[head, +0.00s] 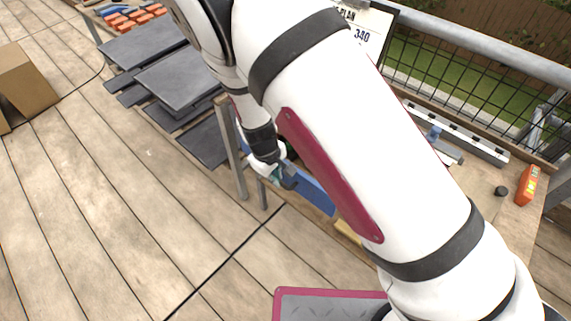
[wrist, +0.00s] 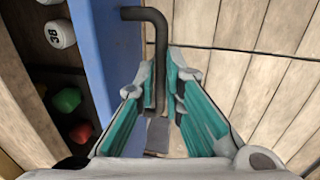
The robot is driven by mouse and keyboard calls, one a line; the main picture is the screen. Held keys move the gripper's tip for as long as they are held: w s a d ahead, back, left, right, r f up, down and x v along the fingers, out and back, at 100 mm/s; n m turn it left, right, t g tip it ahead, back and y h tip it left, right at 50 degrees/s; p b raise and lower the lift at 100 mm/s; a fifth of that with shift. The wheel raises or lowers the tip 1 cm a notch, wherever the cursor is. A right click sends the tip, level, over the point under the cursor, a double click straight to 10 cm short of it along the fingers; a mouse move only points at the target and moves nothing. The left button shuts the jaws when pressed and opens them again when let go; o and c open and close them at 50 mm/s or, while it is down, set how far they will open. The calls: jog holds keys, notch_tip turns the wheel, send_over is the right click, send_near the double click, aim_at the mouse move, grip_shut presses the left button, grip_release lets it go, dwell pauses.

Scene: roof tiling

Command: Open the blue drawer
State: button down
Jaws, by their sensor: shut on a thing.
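The blue drawer (head: 313,194) shows in the head view under the workbench, partly behind my arm. In the wrist view its blue front (wrist: 103,50) runs down the left of the picture, with a dark bent bar handle (wrist: 160,45) on it. My gripper (wrist: 162,105) has teal-padded fingers on both sides of the handle and is shut on it. In the head view my gripper (head: 284,176) is at the drawer front. The drawer stands partly open: a white container marked 38 (wrist: 60,34), a green thing (wrist: 66,99) and a red thing (wrist: 80,132) show behind the front.
The workbench (head: 485,188) carries an orange tool (head: 528,185) and a small dark round thing (head: 501,191). Grey slates (head: 180,80) lie left of the bench. A cardboard box (head: 25,82) stands at far left. The wooden deck (head: 120,200) before the drawer is clear.

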jog(key=s+a+p, duration=0.5)
jog(key=s+a, duration=0.5)
jog(key=s, duration=0.3)
jog(key=shift+s+a, duration=0.25)
jog(key=c, duration=1.7)
grip_release()
jog(key=shift+r, duration=0.1)
jog(key=r, duration=0.4)
jog(key=s+a+r, duration=0.1)
jog(key=r, duration=0.6)
jog(key=shift+s+a+r, duration=0.15)
jog(key=shift+s+r, duration=0.2)
